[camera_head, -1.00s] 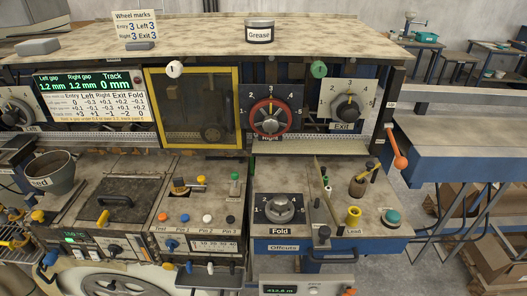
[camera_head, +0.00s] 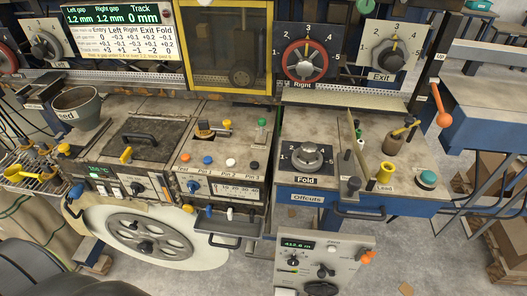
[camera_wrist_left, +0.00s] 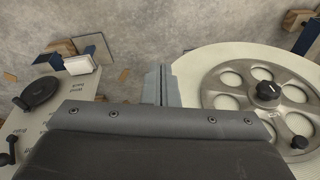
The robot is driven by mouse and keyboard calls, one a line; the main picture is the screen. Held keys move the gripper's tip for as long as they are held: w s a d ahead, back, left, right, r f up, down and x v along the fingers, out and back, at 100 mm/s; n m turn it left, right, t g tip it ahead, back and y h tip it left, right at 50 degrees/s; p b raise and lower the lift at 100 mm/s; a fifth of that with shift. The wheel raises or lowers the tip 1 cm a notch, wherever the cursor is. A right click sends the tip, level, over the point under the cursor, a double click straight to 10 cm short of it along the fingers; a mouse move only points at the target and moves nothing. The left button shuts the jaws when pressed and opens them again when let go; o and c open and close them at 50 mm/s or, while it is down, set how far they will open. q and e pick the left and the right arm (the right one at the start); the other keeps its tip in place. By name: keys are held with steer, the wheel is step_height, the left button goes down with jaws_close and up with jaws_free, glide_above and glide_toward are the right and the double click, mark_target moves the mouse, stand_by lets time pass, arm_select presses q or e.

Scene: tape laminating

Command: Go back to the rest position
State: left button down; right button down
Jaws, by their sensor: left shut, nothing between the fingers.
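My left gripper (camera_wrist_left: 162,85) shows in the left wrist view with its two grey fingers together and nothing between them. It points down over the speckled floor, between a spoked grey handwheel and a pale control panel, apart from both. In the head view its fingers do not show; only dark parts, seemingly mine, show at the bottom left. My right gripper is in neither view.
The spoked handwheel (camera_head: 148,236) on a cream disc is low on the machine. The control box (camera_head: 322,262) with a display sits below the offcuts drawer (camera_head: 305,195). An orange-knobbed lever (camera_head: 438,105) juts out at right. Open floor (camera_head: 400,250) lies right of the box.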

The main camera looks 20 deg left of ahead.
arm_select(q)
steer(key=s+d+f+g+b, duration=0.1)
steer(key=s+f+b, duration=0.1)
steer(key=s+f, duration=1)
step_height(320, 180, down, 2)
steer(key=shift+s+d+f+b, duration=0.15)
steer(key=shift+s+f+b, duration=0.05)
steer(key=shift+s+b, duration=0.2)
